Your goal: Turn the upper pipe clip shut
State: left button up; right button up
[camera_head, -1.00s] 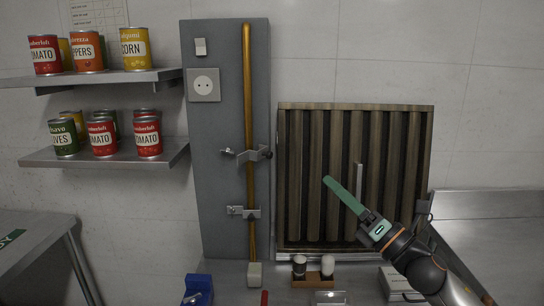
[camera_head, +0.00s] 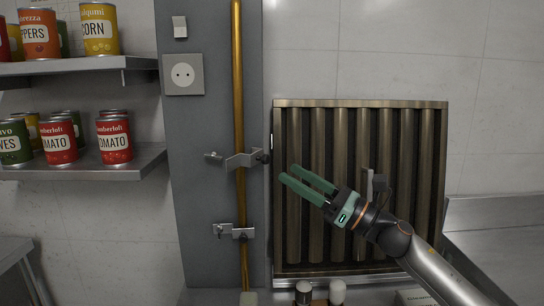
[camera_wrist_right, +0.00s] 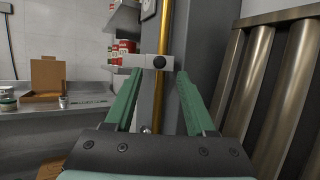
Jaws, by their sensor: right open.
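The upper pipe clip (camera_head: 243,160) is a grey metal bar across the brass pipe (camera_head: 238,90), with a dark knob at its right end. Its left end stands apart from the small stud on the left of the pipe. The lower clip (camera_head: 240,232) crosses the pipe further down. My right gripper (camera_head: 289,173) is open and empty, to the right of the upper clip and slightly below it. In the right wrist view the clip (camera_wrist_right: 140,62) shows just beyond the two green fingers, its knob between them in the picture. My left gripper is not in view.
A grey board (camera_head: 200,200) carries the pipe and a socket (camera_head: 183,74). A ribbed metal filter panel (camera_head: 315,130) stands behind my right arm. Shelves with cans (camera_head: 110,170) are at the left. Shakers (camera_head: 337,292) stand below the panel.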

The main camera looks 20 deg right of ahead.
aim_at(268, 160)
jog(key=p+x, duration=0.1)
jog(key=x, duration=0.5)
jog(key=shift+a, duration=0.15)
grip_shut()
dwell(1.3)
